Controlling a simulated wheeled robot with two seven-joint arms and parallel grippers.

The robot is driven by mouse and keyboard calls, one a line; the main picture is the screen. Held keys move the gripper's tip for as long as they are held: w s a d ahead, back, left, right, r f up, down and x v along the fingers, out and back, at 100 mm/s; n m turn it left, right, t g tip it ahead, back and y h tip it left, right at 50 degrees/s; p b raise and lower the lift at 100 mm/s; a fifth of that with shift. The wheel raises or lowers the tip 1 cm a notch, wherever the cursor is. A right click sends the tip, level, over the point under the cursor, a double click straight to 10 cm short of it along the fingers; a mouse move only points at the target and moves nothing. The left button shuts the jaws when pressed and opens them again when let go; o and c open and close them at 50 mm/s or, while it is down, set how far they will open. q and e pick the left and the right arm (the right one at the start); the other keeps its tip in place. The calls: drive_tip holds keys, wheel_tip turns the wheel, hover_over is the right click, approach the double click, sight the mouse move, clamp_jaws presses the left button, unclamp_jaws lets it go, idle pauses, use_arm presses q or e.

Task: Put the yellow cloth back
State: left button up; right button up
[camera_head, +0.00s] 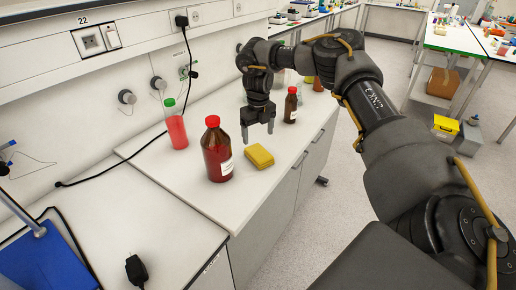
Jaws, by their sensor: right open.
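The yellow cloth (259,156) lies folded on the white bench top, near its front edge and just right of the large brown bottle with a red cap. My right gripper (258,140) points downward with its two fingers apart, above or slightly behind the cloth. It is open and holds nothing. Whether the fingertips touch the bench or the cloth cannot be told. My left gripper is not in view.
A large brown bottle (217,152) stands close left of the cloth. A pink-filled tube with a green cap (176,127) stands near the wall. A small brown bottle (291,106) stands beyond the gripper. A black cable (125,159) runs along the bench.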

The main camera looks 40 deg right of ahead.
wheel_tip(320, 180, up, 3)
drive_tip(key=shift+r, duration=0.15)
idle(0.6)
